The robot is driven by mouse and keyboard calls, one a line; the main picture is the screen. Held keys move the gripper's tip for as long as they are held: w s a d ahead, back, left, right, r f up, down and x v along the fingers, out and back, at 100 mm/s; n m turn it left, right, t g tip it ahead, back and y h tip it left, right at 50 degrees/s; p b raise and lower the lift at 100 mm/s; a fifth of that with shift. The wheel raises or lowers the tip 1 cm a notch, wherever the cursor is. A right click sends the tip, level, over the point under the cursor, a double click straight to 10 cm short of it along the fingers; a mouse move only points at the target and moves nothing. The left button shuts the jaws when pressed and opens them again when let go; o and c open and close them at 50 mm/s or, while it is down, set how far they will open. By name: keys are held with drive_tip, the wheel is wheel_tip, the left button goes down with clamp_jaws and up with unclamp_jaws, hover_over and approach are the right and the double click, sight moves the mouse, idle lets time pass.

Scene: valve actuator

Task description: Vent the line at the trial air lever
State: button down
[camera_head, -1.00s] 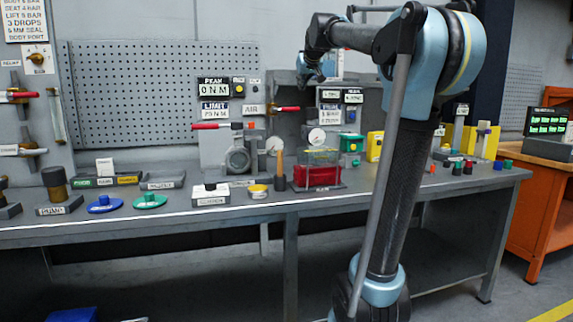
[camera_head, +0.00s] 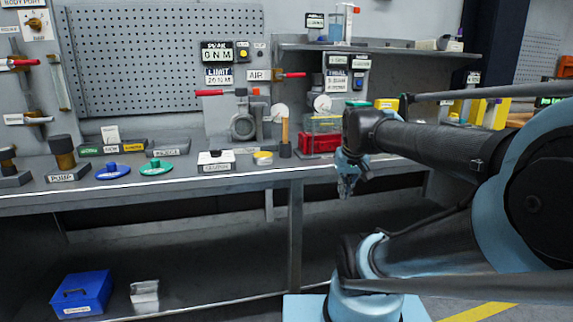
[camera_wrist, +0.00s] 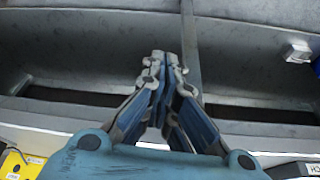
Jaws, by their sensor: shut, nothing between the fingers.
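A red-handled lever (camera_head: 291,75) sticks out sideways beside the AIR label (camera_head: 258,75) on the bench's back panel. I take it for the trial air lever. A display reading TRIAL (camera_head: 337,73) stands to its right. My gripper (camera_head: 347,192) hangs pointing down in front of the bench edge, well below and to the right of the lever and touching nothing. In the wrist view, its fingertips (camera_wrist: 160,60) are together with nothing between them. The lever does not show in the wrist view.
A shelf (camera_head: 400,50) overhangs the right side. A blue box (camera_head: 82,293) lies below the bench.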

drive_tip(key=s+d+f+g, duration=0.1)
drive_tip(key=s+f, duration=0.8)
drive_tip(key=f, duration=0.1)
drive_tip(key=shift+s+f+m+g, duration=0.2)
drive_tip(key=shift+m+g, duration=0.2)
drive_tip(key=shift+w+f, duration=0.2)
drive_tip(key=shift+w, duration=0.25)
